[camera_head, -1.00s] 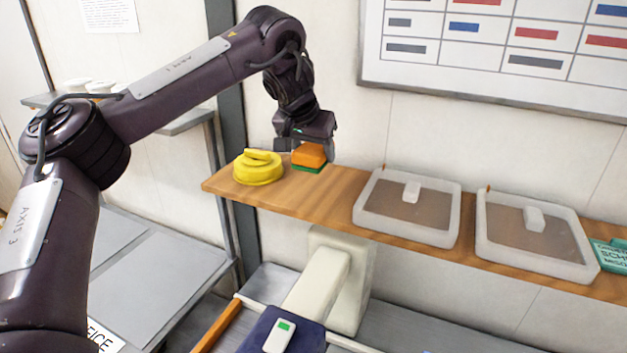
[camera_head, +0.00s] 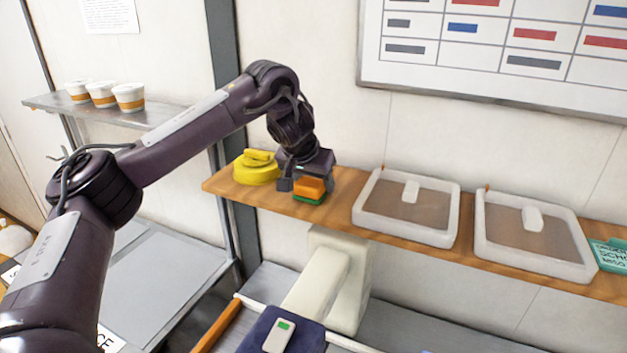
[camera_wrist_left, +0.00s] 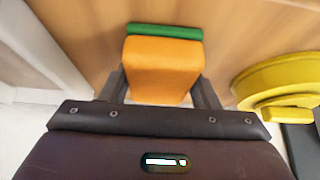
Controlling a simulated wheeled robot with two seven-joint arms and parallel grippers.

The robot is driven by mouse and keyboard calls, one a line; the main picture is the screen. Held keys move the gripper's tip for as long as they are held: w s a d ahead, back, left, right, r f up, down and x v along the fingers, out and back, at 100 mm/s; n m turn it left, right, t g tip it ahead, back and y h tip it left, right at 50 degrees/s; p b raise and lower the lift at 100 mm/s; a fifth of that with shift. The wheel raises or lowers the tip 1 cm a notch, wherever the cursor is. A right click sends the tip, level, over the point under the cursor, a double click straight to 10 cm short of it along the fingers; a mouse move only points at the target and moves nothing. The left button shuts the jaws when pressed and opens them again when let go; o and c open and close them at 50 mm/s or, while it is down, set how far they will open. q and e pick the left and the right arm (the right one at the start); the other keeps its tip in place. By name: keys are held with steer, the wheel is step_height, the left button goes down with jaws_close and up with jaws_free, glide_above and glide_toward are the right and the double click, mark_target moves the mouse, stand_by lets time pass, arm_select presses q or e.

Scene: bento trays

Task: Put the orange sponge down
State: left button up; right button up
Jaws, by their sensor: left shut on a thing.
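The orange sponge (camera_head: 311,185) has a green layer along its bottom and is at the wooden shelf (camera_head: 340,207), right of the yellow lidded thing. My left gripper (camera_head: 308,186) is shut on it. In the left wrist view the orange sponge (camera_wrist_left: 163,68) sits between the two fingers of my left gripper (camera_wrist_left: 160,90), with its green edge towards the shelf. I cannot tell whether the sponge touches the shelf. My right gripper is not in view.
A yellow round object (camera_head: 257,172) stands close left of the gripper. Two pale boxes with lids, one here (camera_head: 376,221) and one further right (camera_head: 490,250), stand right on the shelf. Three cups (camera_head: 103,95) stand on a left ledge. Shelf between sponge and boxes is bare.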

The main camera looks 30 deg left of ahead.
arm_select(q)
steer(key=shift+f, duration=0.15)
steer(key=o, duration=0.9)
steer(key=shift+s+r, duration=0.15)
steer(key=shift+r, duration=0.55)
steer(key=v, duration=1.1)
steer(key=shift+s+f, duration=0.1)
